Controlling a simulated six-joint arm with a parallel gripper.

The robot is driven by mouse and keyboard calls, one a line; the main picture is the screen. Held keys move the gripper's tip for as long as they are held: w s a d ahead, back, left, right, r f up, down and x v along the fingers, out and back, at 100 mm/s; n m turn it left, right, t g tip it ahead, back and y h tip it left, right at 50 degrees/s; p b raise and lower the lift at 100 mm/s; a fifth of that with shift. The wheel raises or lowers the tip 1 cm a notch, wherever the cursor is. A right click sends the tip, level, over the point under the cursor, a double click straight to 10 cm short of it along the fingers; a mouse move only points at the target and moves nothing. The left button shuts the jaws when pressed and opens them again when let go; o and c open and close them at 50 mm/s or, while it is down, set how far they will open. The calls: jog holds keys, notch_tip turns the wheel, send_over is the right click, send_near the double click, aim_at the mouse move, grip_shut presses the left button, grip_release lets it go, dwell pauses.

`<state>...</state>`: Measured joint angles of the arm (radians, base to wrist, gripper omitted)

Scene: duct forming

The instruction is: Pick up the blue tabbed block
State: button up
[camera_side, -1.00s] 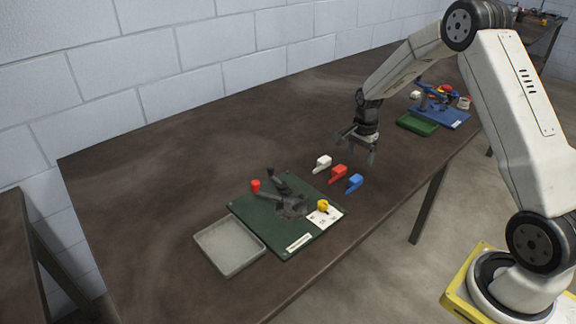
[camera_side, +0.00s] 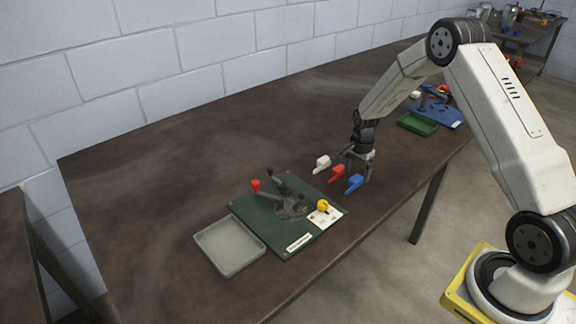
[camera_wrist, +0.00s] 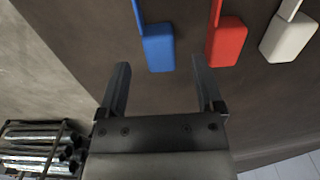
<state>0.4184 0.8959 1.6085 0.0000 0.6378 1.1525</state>
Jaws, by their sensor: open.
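The blue tabbed block (camera_side: 354,183) lies on the brown table at the right end of a row of three blocks in the side view. In the wrist view the blue block (camera_wrist: 158,47) lies ahead of the fingertips, between their lines, with its tab pointing away. My gripper (camera_side: 359,171) points down, low over the table just behind the blue block. In the wrist view my gripper (camera_wrist: 160,75) is open and empty. Whether a finger touches the block cannot be told.
A red block (camera_side: 337,173) lies close beside the blue one, and a white block (camera_side: 322,163) beyond it. A green board (camera_side: 262,222) with a lever fixture and a grey tray (camera_side: 230,247) stand to the left. The table's front edge is near.

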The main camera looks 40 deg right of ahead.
jog(key=shift+f, duration=1.05)
grip_shut()
